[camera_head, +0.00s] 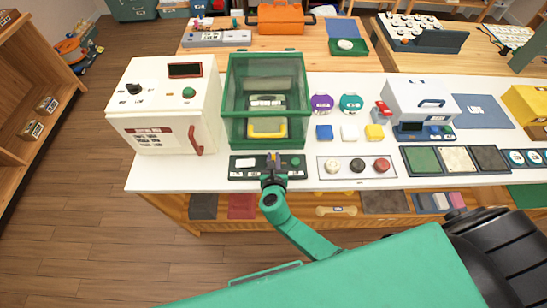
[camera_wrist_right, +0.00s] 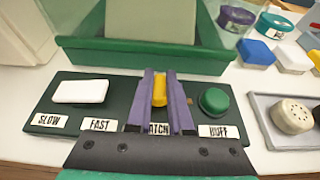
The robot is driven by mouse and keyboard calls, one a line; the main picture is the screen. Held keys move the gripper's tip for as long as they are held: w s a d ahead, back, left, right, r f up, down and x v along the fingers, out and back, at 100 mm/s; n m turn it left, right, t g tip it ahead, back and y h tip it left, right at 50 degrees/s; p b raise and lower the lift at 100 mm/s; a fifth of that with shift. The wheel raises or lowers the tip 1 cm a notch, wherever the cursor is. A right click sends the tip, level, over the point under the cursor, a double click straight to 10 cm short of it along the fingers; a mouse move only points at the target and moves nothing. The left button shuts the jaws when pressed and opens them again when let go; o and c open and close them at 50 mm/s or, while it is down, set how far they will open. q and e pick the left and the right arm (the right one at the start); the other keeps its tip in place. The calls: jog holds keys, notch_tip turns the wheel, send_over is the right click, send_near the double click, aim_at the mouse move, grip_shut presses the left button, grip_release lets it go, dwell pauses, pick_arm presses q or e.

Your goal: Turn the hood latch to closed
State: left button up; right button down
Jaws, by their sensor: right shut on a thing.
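The hood latch is a small yellow lever (camera_wrist_right: 159,89) on a dark green control panel (camera_wrist_right: 75,110), above a label partly hidden by my fingers that reads "ATCH". My right gripper (camera_wrist_right: 160,100) has its two purple fingers shut on the yellow lever, one on each side. The lever points away from me, roughly straight up in the wrist view. In the head view, my right gripper (camera_head: 273,162) reaches the panel (camera_head: 240,174) in front of the green hood (camera_head: 235,131). The hood is a green-framed case with clear walls. My left gripper is not in view.
The panel also carries a white switch (camera_wrist_right: 80,92) by SLOW and FAST and a green button (camera_wrist_right: 214,101) by BUFF, close beside my fingers. A white machine (camera_head: 150,99) stands left of the hood. A tray of round knobs (camera_head: 369,177) lies right of the panel.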

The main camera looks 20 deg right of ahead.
dwell(0.4)
jog(key=c, duration=0.8)
grip_release()
jog(key=v, duration=1.4)
jog(key=shift+s+a+b, duration=0.2)
jog(key=shift+s+b, duration=0.05)
jog(key=shift+b, duration=0.1)
